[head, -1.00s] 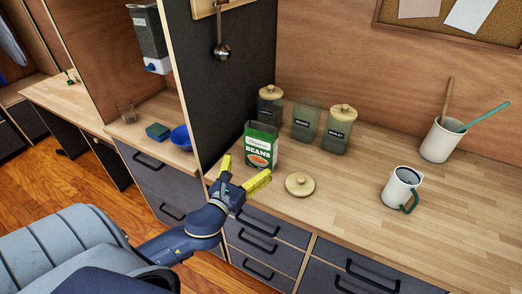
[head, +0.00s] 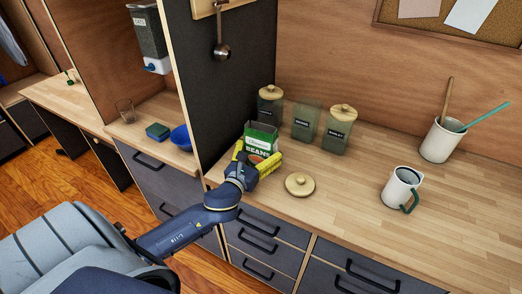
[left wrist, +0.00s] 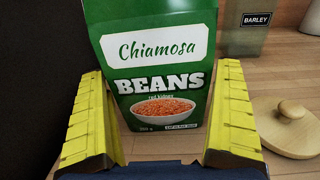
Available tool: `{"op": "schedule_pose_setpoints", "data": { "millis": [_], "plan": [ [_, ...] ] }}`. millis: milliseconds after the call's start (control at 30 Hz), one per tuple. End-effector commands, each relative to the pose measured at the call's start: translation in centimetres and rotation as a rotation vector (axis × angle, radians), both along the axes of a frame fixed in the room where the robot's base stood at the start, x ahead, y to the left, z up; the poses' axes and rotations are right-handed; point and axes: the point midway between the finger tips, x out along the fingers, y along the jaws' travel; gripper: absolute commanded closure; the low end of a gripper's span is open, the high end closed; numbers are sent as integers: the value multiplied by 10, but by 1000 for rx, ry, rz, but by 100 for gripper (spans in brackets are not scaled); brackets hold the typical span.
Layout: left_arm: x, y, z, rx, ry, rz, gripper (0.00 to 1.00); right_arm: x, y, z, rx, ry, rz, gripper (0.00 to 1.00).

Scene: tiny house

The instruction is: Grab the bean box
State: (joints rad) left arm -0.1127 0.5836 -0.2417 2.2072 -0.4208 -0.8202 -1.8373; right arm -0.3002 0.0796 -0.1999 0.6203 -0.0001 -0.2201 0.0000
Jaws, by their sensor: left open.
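The bean box (head: 262,138) is green and white with "BEANS" on its front. It stands upright on the wooden counter, near the dark partition. My left gripper (head: 257,162) has yellow fingers and is open right in front of the box, covering its lower part in the head view. In the left wrist view the box (left wrist: 160,70) stands between and just beyond the two spread fingers, with its front facing me. A gap shows on the right side, while the left finger looks close to the box's edge. My right gripper is not in view.
A round wooden lid (head: 299,185) lies right of the gripper. Glass jars (head: 337,132) stand behind and right of the box. A white mug (head: 401,187) and a utensil pot (head: 441,139) are farther right. The counter's front right is clear.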

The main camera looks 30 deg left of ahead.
Motion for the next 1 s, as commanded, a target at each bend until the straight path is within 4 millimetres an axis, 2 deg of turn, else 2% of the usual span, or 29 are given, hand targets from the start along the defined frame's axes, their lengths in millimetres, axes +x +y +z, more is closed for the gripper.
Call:
{"op": "schedule_pose_setpoints", "data": {
  "millis": [300,600,700,1000],
  "plan": [
    [2,0,0,0,0,-1,1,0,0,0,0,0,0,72],
    [2,0,0,0,0,-1,36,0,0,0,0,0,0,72],
    [2,0,0,0,0,-1,45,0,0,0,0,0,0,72],
    [2,0,1,0,-1,-1,45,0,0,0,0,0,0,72]
  ]
}}
